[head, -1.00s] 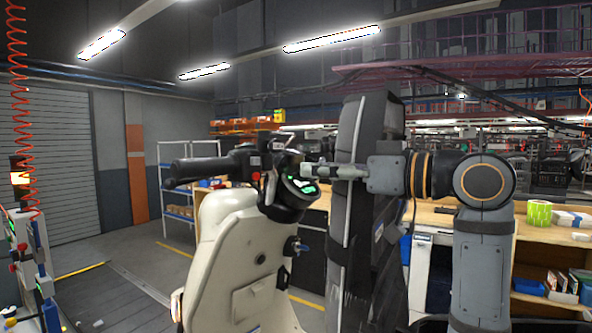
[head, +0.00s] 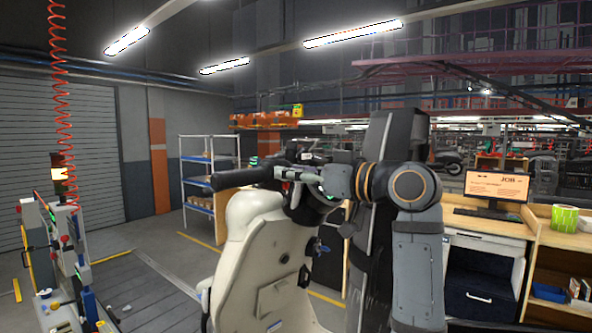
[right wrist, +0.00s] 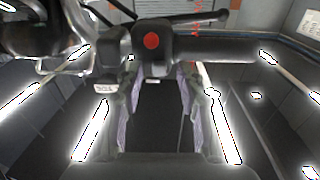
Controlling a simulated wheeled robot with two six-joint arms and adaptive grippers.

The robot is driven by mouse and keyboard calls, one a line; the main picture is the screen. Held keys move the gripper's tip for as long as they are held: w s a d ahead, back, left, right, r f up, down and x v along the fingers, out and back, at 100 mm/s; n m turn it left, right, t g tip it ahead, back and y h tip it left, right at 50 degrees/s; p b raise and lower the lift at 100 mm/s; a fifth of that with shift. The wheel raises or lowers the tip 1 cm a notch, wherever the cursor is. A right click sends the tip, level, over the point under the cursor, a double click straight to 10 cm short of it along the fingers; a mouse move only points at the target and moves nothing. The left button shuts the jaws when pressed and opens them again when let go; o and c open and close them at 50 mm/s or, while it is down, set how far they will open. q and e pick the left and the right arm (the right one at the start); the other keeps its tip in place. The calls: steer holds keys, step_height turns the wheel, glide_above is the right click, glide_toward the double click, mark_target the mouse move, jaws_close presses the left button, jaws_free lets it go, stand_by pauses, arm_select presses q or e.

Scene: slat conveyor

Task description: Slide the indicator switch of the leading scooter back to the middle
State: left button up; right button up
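The cream scooter (head: 268,238) stands with its handlebar pointing left. Its black handlebar grip (head: 238,178) ends beside a dark switch housing. In the right wrist view the housing (right wrist: 163,62) carries a red round button (right wrist: 151,41), with the grip (right wrist: 235,50) running right. I cannot make out the indicator switch or its position. My right gripper (head: 288,173) is at the housing in the head view. In the right wrist view its fingers (right wrist: 158,85) are apart, with a dark gap between them, just below the housing. Contact cannot be told. My left gripper is not in view.
A tall dark panel (head: 388,150) stands behind the scooter and my right arm. A workbench with a monitor (head: 495,188) is at right. A white-framed shelf rack (head: 199,215) stands behind at left, and a post with a signal lamp (head: 62,172) further left. Floor between is open.

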steer(key=shift+w+d, duration=0.1)
steer(key=shift+c, duration=1.2)
steer(key=c, duration=0.5)
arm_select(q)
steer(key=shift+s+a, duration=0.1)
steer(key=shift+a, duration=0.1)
arm_select(e)
jaws_close()
steer(key=shift+w+d, duration=0.25)
steer(key=shift+w, duration=0.05)
steer(key=o, duration=0.7)
jaws_free()
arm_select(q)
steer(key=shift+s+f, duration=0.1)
arm_select(e)
steer(key=shift+o, duration=0.2)
steer(key=v, duration=1.2)
